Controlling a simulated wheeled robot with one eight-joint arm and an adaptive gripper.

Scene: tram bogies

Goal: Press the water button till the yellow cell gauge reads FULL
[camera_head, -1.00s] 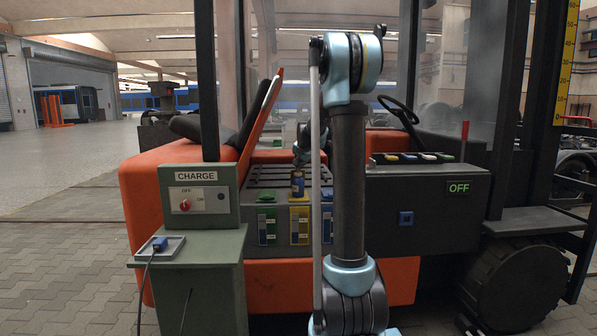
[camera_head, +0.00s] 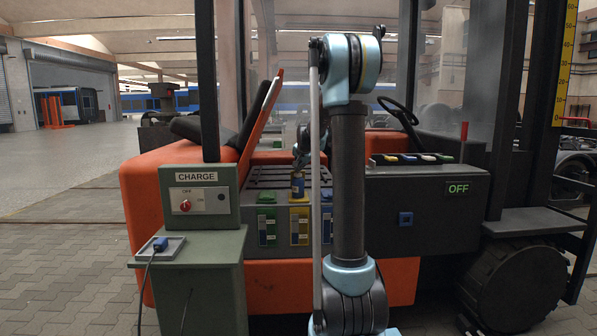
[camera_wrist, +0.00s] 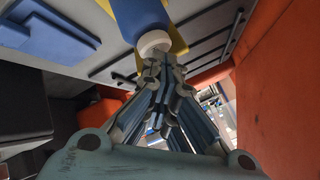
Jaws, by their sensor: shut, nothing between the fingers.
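A blue water bottle (camera_head: 298,187) stands upright on the yellow cell (camera_head: 299,201) in the row of green, yellow and blue cells on the vehicle. In the wrist view the bottle (camera_wrist: 140,14) shows its pale round button end (camera_wrist: 154,42) towards me. My gripper (camera_wrist: 160,62) is shut and empty, its fingertips at that button; I cannot tell whether it is pressed in. In the head view my gripper (camera_head: 299,164) is small and partly hidden just above the bottle. The yellow cell gauge (camera_head: 299,226) is on the front panel; its reading is too small to make out.
The green cell gauge (camera_head: 267,227) and blue cell gauge (camera_head: 327,225) flank the yellow one. A green CHARGE stand (camera_head: 200,200) with a blue plug (camera_head: 160,243) stands in front at the left. An OFF display (camera_head: 458,188) is at the right. An orange seat-side panel (camera_wrist: 268,85) is close to my gripper.

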